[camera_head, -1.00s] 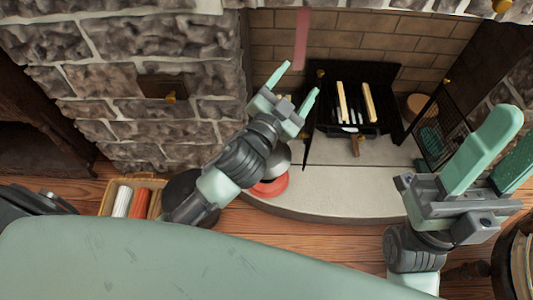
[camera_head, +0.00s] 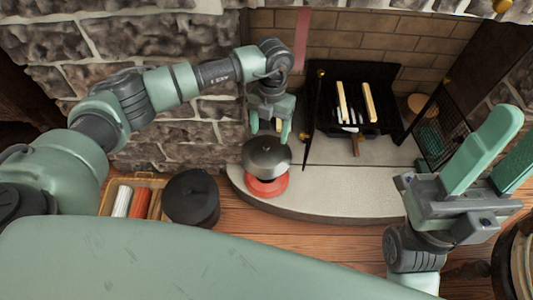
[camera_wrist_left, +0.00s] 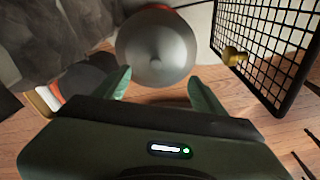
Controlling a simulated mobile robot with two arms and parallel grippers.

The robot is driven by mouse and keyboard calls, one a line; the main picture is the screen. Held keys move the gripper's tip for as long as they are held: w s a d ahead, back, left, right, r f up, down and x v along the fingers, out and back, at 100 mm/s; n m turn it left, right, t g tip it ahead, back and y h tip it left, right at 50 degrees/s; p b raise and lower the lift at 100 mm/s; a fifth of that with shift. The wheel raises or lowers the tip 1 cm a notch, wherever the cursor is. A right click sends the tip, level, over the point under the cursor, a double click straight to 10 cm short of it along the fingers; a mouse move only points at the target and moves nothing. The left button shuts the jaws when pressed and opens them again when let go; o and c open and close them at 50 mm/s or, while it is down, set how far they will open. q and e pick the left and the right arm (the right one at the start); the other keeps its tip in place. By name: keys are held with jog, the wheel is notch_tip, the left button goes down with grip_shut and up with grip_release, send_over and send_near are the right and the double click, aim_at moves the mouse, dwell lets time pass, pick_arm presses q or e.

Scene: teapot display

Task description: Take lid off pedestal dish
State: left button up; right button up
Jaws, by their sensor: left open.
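The pedestal dish (camera_head: 266,187) shows as a red base on the front left of the pale hearth. A dark grey domed lid (camera_head: 266,158) with a small knob sits on it and hides its upper part. The lid also shows in the left wrist view (camera_wrist_left: 157,50), just beyond the fingertips. My left gripper (camera_head: 270,135) is open and empty, pointing down just behind the lid in the head view. In the left wrist view its fingers (camera_wrist_left: 160,84) are spread, with the lid's near edge between their tips. My right gripper (camera_head: 517,135) is open and empty at the right.
A black pot (camera_head: 191,199) and a basket with rolled items (camera_head: 131,201) stand left of the hearth (camera_head: 335,190). A black grate (camera_head: 352,110) and mesh screen (camera_head: 437,130) stand behind and right. A stone wall (camera_head: 150,70) rises behind my left arm. The front middle of the hearth is clear.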

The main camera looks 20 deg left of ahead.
aim_at(267, 146)
pick_arm(q)
jog(key=shift+a+f, duration=0.3)
jog(key=shift+a, duration=0.1)
jog(key=f+b, duration=0.1)
jog(key=f, duration=0.1)
jog(key=f+b, duration=0.1)
jog(key=f, duration=0.1)
jog(key=f+b, duration=0.2)
jog(key=f, duration=0.1)
jog(key=shift+s+d, duration=0.1)
jog(key=shift+s, duration=0.15)
grip_shut()
jog(key=shift+s, duration=0.1)
